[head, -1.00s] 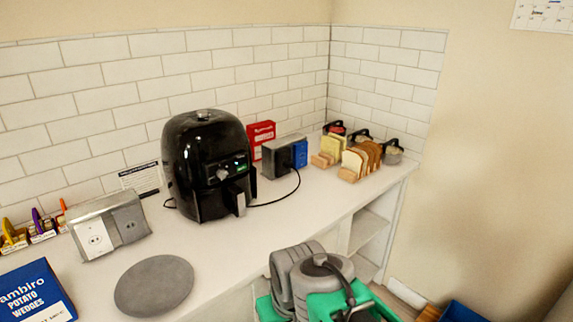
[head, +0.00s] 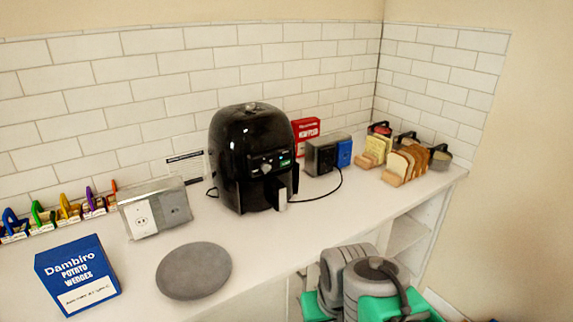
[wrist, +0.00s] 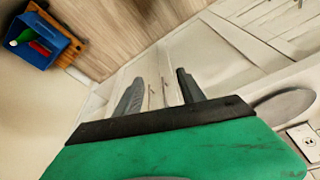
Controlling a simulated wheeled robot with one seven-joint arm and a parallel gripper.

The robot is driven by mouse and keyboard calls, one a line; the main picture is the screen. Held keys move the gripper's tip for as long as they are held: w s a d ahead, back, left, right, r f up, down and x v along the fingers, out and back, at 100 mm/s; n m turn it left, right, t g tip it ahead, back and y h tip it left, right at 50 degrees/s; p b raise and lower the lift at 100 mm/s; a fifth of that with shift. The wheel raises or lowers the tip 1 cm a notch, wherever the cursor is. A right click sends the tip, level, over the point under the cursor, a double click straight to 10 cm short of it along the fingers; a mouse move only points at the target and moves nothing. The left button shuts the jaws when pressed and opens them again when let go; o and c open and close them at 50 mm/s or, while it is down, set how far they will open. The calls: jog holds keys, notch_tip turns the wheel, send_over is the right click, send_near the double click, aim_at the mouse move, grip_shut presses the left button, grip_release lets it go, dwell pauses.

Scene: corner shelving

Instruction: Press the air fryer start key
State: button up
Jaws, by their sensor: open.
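The black air fryer (head: 240,140) stands upright on the white counter, in the middle of the head view. In the head view my grey and green arm is folded low in front of the counter, and the fingers are hidden.
A blue bin (wrist: 42,38) stands on the floor.

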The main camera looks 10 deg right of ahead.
grip_shut()
dwell(1.5)
